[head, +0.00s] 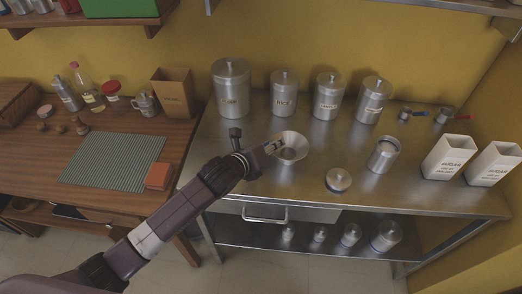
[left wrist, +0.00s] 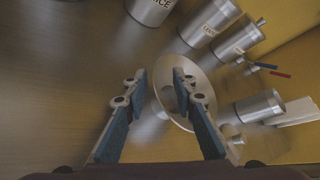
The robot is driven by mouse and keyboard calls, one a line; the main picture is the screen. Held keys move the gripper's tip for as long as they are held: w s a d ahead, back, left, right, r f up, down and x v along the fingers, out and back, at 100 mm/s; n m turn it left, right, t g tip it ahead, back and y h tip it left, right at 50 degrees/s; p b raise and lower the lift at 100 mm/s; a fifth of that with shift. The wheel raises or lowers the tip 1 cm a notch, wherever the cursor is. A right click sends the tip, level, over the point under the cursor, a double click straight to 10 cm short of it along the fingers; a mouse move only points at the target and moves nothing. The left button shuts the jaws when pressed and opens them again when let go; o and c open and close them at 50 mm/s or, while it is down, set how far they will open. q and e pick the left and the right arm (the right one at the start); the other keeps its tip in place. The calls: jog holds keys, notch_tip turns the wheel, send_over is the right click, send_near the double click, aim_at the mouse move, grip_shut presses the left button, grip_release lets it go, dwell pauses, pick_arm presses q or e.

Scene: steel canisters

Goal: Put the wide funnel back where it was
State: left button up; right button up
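The wide funnel (head: 292,152) is a pale metal cone with a broad round rim, on the steel counter in front of the labelled canisters. It also shows in the left wrist view (left wrist: 204,88), with its wide mouth facing the camera. My left gripper (head: 279,144) is at the funnel's left side. In the left wrist view its two fingers (left wrist: 160,72) are apart, with the left finger outside the near rim and the right finger overlapping the mouth. I cannot tell whether either finger touches it. My right gripper is not in view.
Several lidded canisters (head: 283,96) stand behind. An open canister (head: 383,156) and a round lid (head: 338,180) are to the right, with sugar cartons (head: 448,158) and blue-handled (head: 405,115) and red-handled (head: 445,116) tools beyond. The wooden counter (head: 190,140) adjoins at left.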

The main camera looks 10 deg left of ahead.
pick_arm(q)
jog(key=v, duration=1)
jog(key=shift+s+a+r, duration=0.2)
jog(key=shift+s+r, duration=0.05)
jog(key=shift+s, duration=0.05)
jog(key=s+f+n, duration=0.1)
jog(key=n, duration=0.1)
jog(key=s+a+f+n+y, duration=0.1)
jog(key=n, duration=0.2)
jog(key=s+f+n+g, duration=0.1)
jog(key=s+n, duration=0.1)
jog(key=shift+a+f+n, duration=0.2)
jog(key=shift+a+n, duration=0.15)
jog(key=shift+n, duration=0.05)
jog(key=s+a+f+n+g+y, duration=0.25)
jog(key=s+a+f+n, duration=0.3)
jog(key=s+n, duration=0.6)
jog(key=s+a+f+n+g+y, duration=0.2)
jog(key=s+a+f+n+g, duration=0.3)
jog(key=s+n, duration=0.6)
notch_tip(320, 180, down, 26)
jog(key=s, duration=0.1)
jog(key=s+a+f+g, duration=0.1)
jog(key=s+a+f, duration=0.1)
jog(key=s+f, duration=0.6)
jog(key=s+a+f+g, duration=0.1)
jog(key=s+a+f, duration=0.1)
jog(key=s+f, duration=0.6)
jog(key=shift+s, duration=0.7)
